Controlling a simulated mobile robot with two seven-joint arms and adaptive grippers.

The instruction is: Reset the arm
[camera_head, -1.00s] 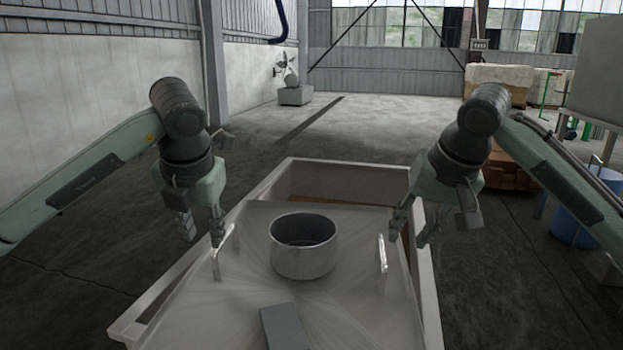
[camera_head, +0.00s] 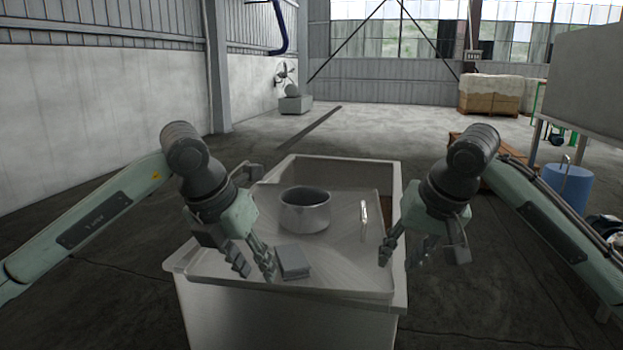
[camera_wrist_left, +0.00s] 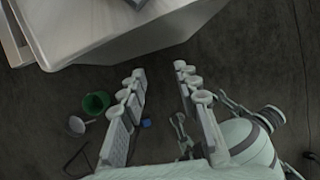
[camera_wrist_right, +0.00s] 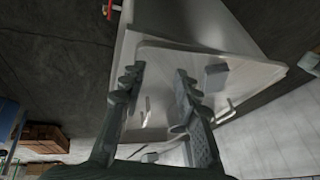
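My left gripper (camera_head: 256,268) hangs in front of the left part of the white tank's lid. My right gripper (camera_head: 420,252) is at the right side of the tank. In the right wrist view its fingers (camera_wrist_right: 158,88) are apart and empty, with the lid beyond them. Both arms are bent, with the grippers pointing down.
The white tank (camera_head: 290,325) stands before me. Its lid (camera_head: 345,270) bears a round metal collar (camera_head: 305,212), a grey block (camera_head: 292,261) and a handle (camera_head: 363,220). A blue barrel (camera_head: 567,190) stands at right. The floor at left is open.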

